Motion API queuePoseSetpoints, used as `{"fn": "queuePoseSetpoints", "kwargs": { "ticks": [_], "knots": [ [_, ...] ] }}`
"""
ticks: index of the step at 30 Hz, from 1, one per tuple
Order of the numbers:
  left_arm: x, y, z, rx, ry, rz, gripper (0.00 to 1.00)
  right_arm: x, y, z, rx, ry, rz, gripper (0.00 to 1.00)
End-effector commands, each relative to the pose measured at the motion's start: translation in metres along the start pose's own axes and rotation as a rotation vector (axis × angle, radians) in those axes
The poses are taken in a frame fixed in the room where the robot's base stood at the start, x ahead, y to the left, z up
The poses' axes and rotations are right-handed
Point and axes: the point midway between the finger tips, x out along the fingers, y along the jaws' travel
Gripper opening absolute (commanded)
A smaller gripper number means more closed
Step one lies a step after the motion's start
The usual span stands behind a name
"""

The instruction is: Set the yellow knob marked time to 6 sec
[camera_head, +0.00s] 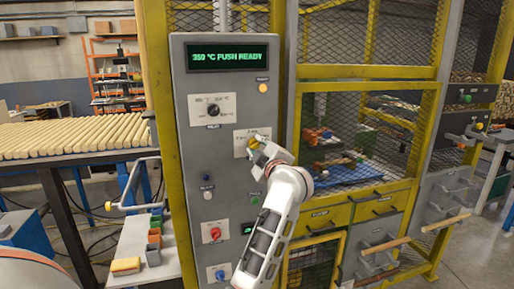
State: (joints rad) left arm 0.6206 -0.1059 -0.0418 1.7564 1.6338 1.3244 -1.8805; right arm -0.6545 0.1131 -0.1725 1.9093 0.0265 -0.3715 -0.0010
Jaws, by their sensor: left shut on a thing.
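The grey control panel (185,125) stands upright in the middle of the head view. The yellow knob (253,141) sits on a white label plate (239,147) at the panel's mid height. My left gripper (258,146) is at this knob, shut on it. The gripper hides much of the knob and the right part of its plate, so its pointer and setting cannot be read. The green display (227,57) at the top reads "350 °C PUSH READY". My right gripper is not in view.
A black knob (213,110) sits above left of the yellow one. Red (215,233) and blue (220,275) knobs sit lower down. A yellow-framed mesh cage (365,110) stands right of the panel. Wooden rods (75,135) lie on a table at left.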

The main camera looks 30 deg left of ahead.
Motion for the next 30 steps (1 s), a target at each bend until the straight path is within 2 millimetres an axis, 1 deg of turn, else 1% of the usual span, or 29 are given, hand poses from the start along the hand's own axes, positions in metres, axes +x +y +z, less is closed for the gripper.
{"fn": "queuePoseSetpoints", "kwargs": {
  "ticks": [5, 17, 18, 19, 20, 30],
  "knots": [
    [-0.0001, -0.001, 0.0007, 0.028, -0.001, -0.002, 0.03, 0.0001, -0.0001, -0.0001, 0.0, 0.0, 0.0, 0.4],
    [-0.0001, -0.001, 0.0008, 0.034, -0.001, -0.002, 0.03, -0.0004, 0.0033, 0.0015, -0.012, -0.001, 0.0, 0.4],
    [-0.0001, -0.001, 0.0008, 0.034, -0.001, -0.002, 0.29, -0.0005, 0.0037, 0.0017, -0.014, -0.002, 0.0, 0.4],
    [-0.0001, -0.001, 0.0008, 0.034, -0.001, -0.002, 0.37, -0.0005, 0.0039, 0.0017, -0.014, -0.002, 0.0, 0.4],
    [-0.0001, -0.001, 0.0008, 0.034, -0.001, -0.002, 0.41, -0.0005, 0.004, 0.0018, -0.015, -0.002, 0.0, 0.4],
    [-0.0013, -0.0003, 0.0005, 0.033, -0.001, 0.0, 0.41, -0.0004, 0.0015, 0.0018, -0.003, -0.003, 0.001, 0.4]
  ]
}}
